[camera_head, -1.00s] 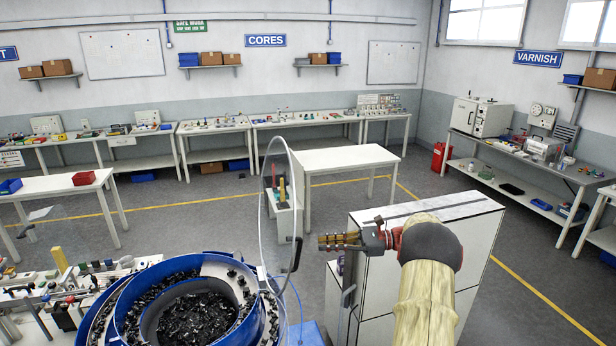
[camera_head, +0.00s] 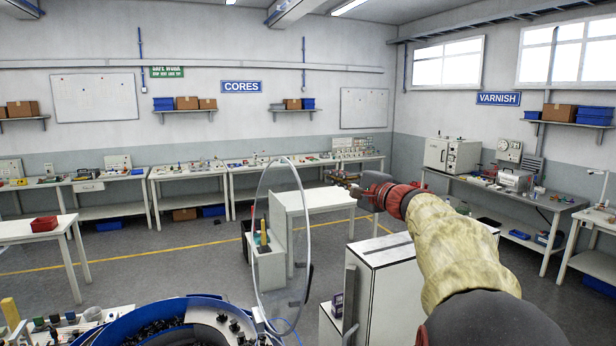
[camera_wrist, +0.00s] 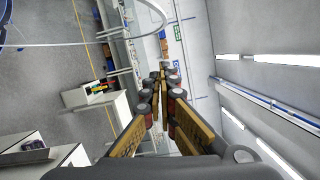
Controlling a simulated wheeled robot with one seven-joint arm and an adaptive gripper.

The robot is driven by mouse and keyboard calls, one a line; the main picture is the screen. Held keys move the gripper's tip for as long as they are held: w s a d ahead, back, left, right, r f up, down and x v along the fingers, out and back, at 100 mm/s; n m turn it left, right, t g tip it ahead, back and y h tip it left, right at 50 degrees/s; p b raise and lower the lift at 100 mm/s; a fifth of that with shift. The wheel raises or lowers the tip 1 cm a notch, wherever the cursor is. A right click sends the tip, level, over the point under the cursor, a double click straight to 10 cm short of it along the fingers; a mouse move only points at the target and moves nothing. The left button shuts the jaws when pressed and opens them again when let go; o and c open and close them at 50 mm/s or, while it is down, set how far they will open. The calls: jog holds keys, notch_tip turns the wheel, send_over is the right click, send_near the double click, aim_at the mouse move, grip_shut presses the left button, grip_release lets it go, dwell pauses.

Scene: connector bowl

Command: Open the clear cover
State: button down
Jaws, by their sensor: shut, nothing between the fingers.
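The clear cover (camera_head: 283,240) is a round transparent disc with a pale rim. It stands upright, raised off the blue feeder bowl (camera_head: 150,322) at the bottom left. A dark handle (camera_head: 308,280) sits at its lower right edge. My gripper (camera_head: 338,180) is shut and empty, raised to the right of the cover near its top, apart from it in the picture. In the wrist view my closed fingers (camera_wrist: 160,82) point away with nothing between them, and the curved cover rim (camera_wrist: 125,41) shows at upper left.
A white cabinet (camera_head: 395,295) stands below my arm. A small white stand with coloured tools (camera_head: 265,270) shows behind the cover. A white table (camera_head: 318,199) and long benches stand farther back. The floor between is open.

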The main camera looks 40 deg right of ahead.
jog(key=w+a+r+p, duration=0.1)
jog(key=w+a+p, duration=0.2)
jog(key=w, duration=0.8)
jog(key=shift+a+p, duration=0.3)
jog(key=shift+s+r, duration=0.1)
jog(key=w+a+r+n+b, duration=0.1)
jog(key=a+b, duration=0.3)
jog(key=a, duration=0.6)
jog(key=shift+w+a+r+n, duration=0.3)
jog(key=shift+w+n, duration=0.3)
jog(key=shift+w, duration=0.3)
